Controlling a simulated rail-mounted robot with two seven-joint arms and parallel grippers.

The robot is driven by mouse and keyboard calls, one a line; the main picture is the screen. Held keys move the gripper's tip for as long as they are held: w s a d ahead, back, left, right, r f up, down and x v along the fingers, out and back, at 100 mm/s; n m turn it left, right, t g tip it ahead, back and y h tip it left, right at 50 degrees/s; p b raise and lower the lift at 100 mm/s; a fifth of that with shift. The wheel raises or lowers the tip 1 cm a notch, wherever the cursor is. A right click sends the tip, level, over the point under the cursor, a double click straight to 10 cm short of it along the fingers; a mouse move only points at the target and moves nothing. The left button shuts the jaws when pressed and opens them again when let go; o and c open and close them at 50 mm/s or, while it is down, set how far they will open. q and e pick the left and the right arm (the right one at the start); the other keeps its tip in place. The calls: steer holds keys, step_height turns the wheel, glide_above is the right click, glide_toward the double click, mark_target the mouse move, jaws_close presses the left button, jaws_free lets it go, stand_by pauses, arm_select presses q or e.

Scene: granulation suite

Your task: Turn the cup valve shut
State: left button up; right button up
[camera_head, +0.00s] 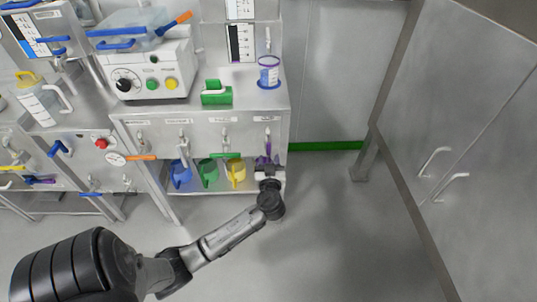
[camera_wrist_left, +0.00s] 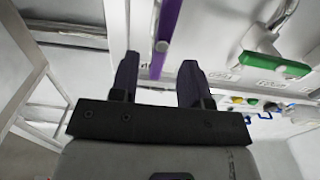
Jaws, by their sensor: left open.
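A row of labelled valves runs along the front of the steel bench. The rightmost valve has a purple handle (camera_head: 268,146) that points downward in the head view. The purple handle also shows in the left wrist view (camera_wrist_left: 168,28), ahead of the fingers. My left gripper (camera_head: 268,172) is just below this handle, partly hidden by its own wrist. In the wrist view the open fingers (camera_wrist_left: 158,80) stand apart with the handle's end near the gap; I cannot tell whether they touch it. My right gripper is not in view.
A green valve handle (camera_wrist_left: 268,62) lies crosswise beside the purple one. Blue (camera_head: 180,174), green (camera_head: 208,172) and yellow (camera_head: 236,172) jugs stand on the shelf below. A white machine (camera_head: 150,72) is on the bench. Open floor lies right, before steel cabinets (camera_head: 455,120).

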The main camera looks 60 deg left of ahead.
mark_target(269, 154)
arm_select(q)
steer(key=shift+b+x, duration=0.5)
steer(key=shift+x, duration=1.7)
steer(key=shift+c, duration=0.4)
jaws_close()
